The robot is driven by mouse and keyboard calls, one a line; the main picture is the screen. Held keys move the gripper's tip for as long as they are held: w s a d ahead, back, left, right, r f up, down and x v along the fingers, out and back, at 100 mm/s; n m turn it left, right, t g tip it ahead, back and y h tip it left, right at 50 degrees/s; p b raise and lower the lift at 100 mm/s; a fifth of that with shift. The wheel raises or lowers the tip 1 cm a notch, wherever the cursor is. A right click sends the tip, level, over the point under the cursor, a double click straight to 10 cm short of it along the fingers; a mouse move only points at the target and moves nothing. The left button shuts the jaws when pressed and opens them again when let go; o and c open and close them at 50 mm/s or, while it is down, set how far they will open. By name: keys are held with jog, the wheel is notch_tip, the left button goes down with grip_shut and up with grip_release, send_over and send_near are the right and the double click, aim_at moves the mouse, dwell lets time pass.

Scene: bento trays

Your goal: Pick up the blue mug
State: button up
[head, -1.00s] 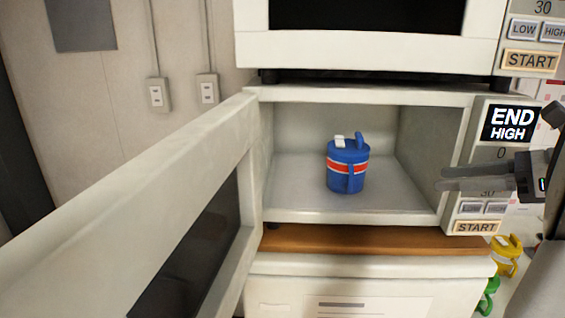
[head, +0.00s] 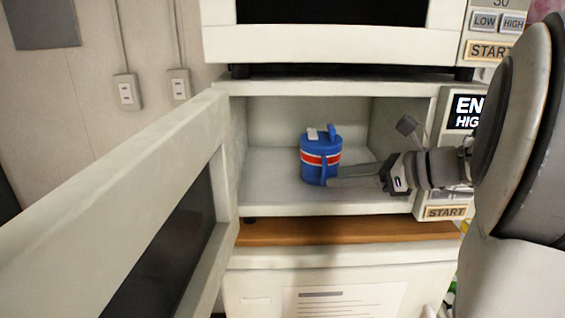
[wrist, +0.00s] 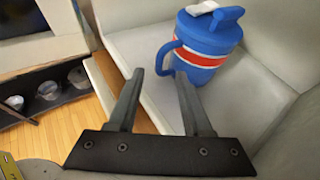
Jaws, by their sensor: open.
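The blue mug (head: 314,172) stands upright on the floor of the open microwave (head: 270,192). It has a red and white band, a blue lid with a white part on top, and a handle facing the front. In the wrist view the mug (wrist: 207,45) is at the upper right, with its handle just beyond my fingertips. My gripper (head: 335,177) reaches into the microwave from the right. In the wrist view my gripper (wrist: 160,76) is open, its two fingers apart with nothing held between them. Whether a fingertip touches the handle I cannot tell.
The microwave door (head: 110,210) is swung open to the left. A second microwave (head: 340,45) sits above, and a side wall (head: 398,150) bounds the cavity at right. A wooden board (head: 330,233) lies below. The cavity left of the mug is free.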

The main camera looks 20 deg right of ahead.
jog(key=shift+x, duration=1.35)
grip_shut()
dwell(0.3)
